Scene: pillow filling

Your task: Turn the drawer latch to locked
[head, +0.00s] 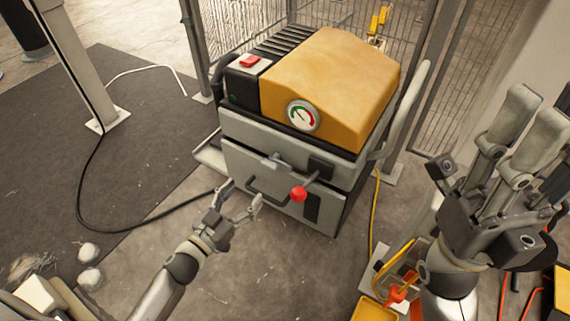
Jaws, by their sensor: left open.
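The grey machine's drawer (275,205) appears closed, with a dark bar handle (262,193) on its front. The drawer latch (313,178) is a thin lever with a red ball knob (299,194), slanting down and left from a black block near the drawer's top right. My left gripper (243,193) is open and empty, its fingers spread in front of the drawer front, left of the red knob. In this view one finger overlaps the handle area; I cannot tell if they touch. My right gripper (527,112) is raised at the right, away from the latch.
A mesh fence (300,15) stands behind. A black cable (150,205) and white balls (88,252) lie at left. A yellow bin (375,309) stands at lower right.

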